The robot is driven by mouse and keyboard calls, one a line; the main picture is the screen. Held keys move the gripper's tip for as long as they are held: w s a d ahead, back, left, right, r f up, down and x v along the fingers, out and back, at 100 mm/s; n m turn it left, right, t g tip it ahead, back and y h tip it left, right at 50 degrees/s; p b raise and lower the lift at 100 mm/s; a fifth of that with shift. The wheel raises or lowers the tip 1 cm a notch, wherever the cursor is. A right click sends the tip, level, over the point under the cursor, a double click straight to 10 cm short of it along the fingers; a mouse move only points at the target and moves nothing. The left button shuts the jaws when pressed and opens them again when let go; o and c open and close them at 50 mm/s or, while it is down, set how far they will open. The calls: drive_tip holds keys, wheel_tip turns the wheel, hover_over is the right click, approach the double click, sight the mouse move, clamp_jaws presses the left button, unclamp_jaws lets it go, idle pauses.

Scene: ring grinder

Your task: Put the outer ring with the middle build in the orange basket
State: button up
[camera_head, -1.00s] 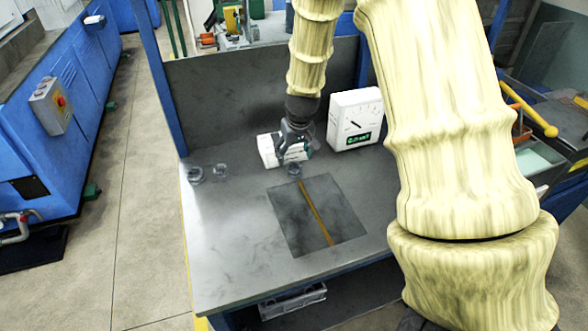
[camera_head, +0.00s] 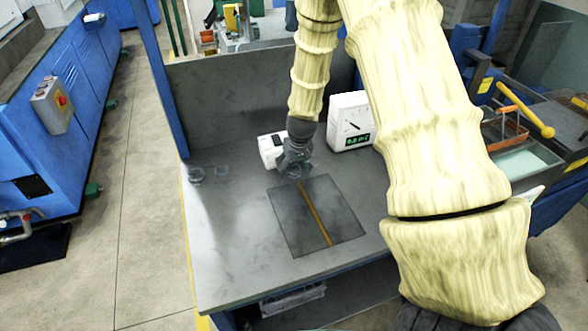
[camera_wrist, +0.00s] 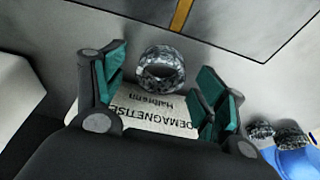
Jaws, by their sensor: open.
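My gripper (camera_head: 294,168) is low over the workbench, in front of a white block-shaped device. In the wrist view my gripper (camera_wrist: 162,74) is open, with teal pads on either side of a grey metal ring (camera_wrist: 161,84). The ring stands at the edge of a pale plate marked DEMAGNETISE, and the pads look apart from it. In the head view this ring is hidden by my gripper. Two other rings, one (camera_head: 196,174) and another (camera_head: 222,171), sit at the bench's left. I cannot tell their builds apart. An orange-rimmed basket (camera_head: 506,124) is at the right, partly hidden by my arm.
A white gauge box (camera_head: 351,121) stands just right of my gripper. A dark square mat (camera_head: 285,215) with a yellow stripe lies in front. A yellow-handled tool (camera_head: 527,108) is by the basket. The bench's front left (camera_head: 225,255) is clear.

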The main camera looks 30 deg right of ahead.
drive_tip(key=c, duration=1.3)
